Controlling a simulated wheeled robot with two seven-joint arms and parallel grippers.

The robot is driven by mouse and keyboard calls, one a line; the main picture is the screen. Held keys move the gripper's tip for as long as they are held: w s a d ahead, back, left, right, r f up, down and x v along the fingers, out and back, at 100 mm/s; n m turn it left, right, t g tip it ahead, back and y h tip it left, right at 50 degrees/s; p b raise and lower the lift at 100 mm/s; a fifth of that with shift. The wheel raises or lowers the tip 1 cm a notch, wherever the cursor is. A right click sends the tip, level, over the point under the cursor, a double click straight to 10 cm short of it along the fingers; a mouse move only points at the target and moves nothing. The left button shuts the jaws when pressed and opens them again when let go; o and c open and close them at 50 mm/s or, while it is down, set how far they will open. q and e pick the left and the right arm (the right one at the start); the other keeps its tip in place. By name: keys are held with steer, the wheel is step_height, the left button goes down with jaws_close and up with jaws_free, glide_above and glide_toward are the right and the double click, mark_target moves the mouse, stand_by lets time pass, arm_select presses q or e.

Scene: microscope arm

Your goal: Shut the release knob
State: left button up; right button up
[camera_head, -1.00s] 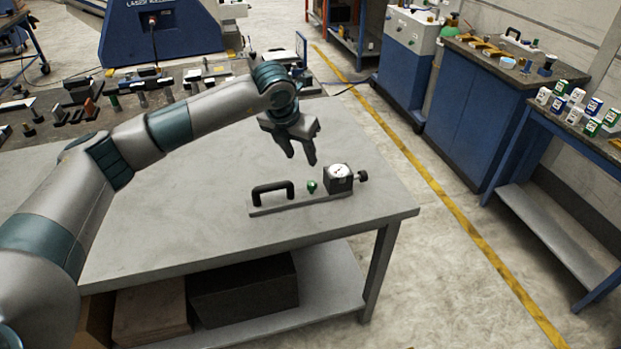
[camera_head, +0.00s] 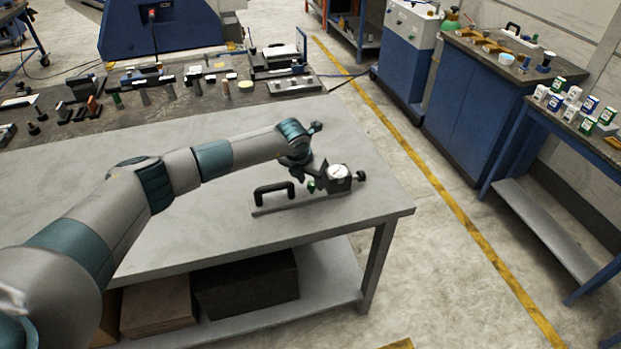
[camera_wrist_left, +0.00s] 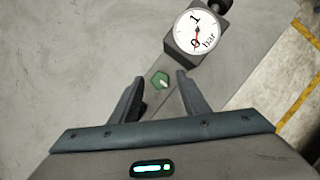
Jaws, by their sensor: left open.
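A vacuum lifter lies on the grey table, with a grey base bar (camera_head: 273,207), a black handle (camera_head: 273,190), a small green hexagonal knob (camera_head: 311,186), and a dark gauge block (camera_head: 338,179) with a black side knob (camera_head: 361,176). In the left wrist view the green knob (camera_wrist_left: 159,80) sits between and just beyond the fingertips. The round gauge (camera_wrist_left: 196,31) has a red needle. The black side knob is cut by the top edge there. My left gripper (camera_wrist_left: 161,76) is open and empty, low over the bar. Whether it touches the green knob is unclear. My right gripper is out of view.
The grey table (camera_head: 200,235) is clear around the lifter. Behind it a dark bench (camera_head: 190,108) holds several tools. Brown boxes (camera_head: 155,305) stand on the lower shelf. A blue cabinet (camera_head: 470,110) and a side table with small containers stand at right.

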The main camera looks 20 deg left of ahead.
arm_select(q)
steer(key=shift+f, duration=0.1)
jaws_close()
